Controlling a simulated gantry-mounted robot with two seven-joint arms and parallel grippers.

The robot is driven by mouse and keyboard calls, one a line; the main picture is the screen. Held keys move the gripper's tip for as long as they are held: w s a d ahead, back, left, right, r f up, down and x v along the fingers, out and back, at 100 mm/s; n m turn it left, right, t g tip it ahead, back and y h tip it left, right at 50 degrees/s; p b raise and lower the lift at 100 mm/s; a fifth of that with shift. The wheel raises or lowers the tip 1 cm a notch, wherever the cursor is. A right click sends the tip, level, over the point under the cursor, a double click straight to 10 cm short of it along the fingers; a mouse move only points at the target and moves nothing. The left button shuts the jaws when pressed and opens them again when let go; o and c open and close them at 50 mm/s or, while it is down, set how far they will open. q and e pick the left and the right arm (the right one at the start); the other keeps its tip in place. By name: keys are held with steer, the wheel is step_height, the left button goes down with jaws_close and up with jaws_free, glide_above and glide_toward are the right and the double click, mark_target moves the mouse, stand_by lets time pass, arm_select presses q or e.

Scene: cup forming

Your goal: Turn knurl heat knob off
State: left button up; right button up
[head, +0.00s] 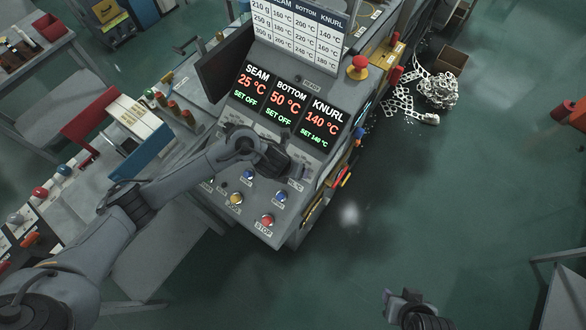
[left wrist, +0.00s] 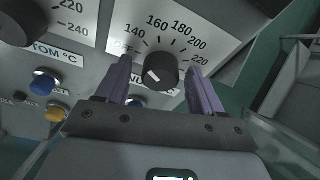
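The knurl heat knob (left wrist: 160,72) is a round black dial with a white mark, on a white scale plate (left wrist: 190,22) reading 140 to 220. The white mark lies on the knob's left part; the exact setting is hard to read. My left gripper (left wrist: 161,68) is open, its purple fingers on either side of the knob; I cannot tell whether they touch it. In the head view my left gripper (head: 285,165) covers the knob at the panel's right side. The knurl display (head: 321,121) reads 140 °C, SET 140 °C. My right gripper (head: 408,303) is at the bottom, apart from the panel.
The seam (head: 251,86) and bottom (head: 285,102) displays read SET OFF. Blue, yellow and red buttons sit below the knobs, the red stop button (head: 267,220) lowest. Another black knob (left wrist: 22,20) is left of the gripper. A red emergency button (head: 358,67) stands behind.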

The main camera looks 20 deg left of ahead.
arm_select(q)
steer(key=c, duration=1)
steer(key=shift+n, duration=0.3)
steer(key=shift+n+h+p, duration=0.4)
steer(key=shift+n+p, duration=0.1)
steer(key=shift+n, duration=0.6)
steer(key=shift+n+p, duration=0.3)
steer(key=shift+n, duration=1)
steer(key=o, duration=1.1)
steer(key=shift+c, duration=0.2)
steer(key=shift+r, duration=0.1)
